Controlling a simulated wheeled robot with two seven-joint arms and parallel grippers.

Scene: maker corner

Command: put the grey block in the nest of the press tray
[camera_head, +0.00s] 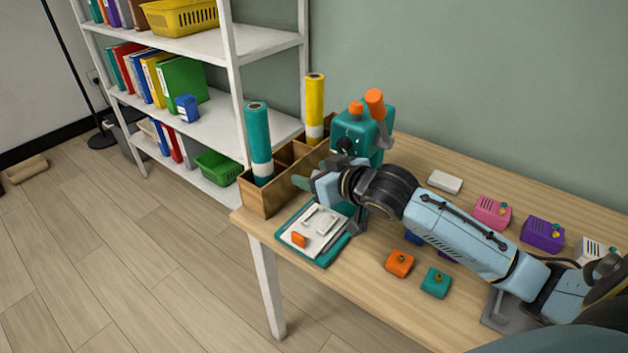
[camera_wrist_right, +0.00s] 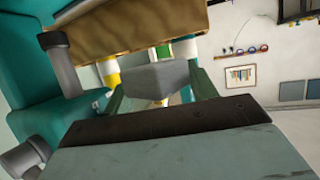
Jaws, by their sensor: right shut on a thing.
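My right gripper (camera_head: 305,183) reaches in from the right and hangs above the back left of the press tray. In the right wrist view its two green fingers (camera_wrist_right: 160,88) are shut on the grey block (camera_wrist_right: 158,75). In the head view I cannot clearly make out the block at the fingers. The press tray (camera_head: 328,256) is teal with a white plate (camera_head: 322,242) on it. The plate has a raised grey-white shape and a small orange piece (camera_head: 299,240). My gripper is apart from the plate. My left gripper is not in view.
The teal press (camera_head: 350,130) with an orange handle stands right behind my gripper. A wooden organiser (camera_head: 262,200) holding teal and yellow rolls is close on the left. Orange (camera_head: 399,263) and teal (camera_head: 436,283) blocks lie to the right of the tray, near the front edge.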

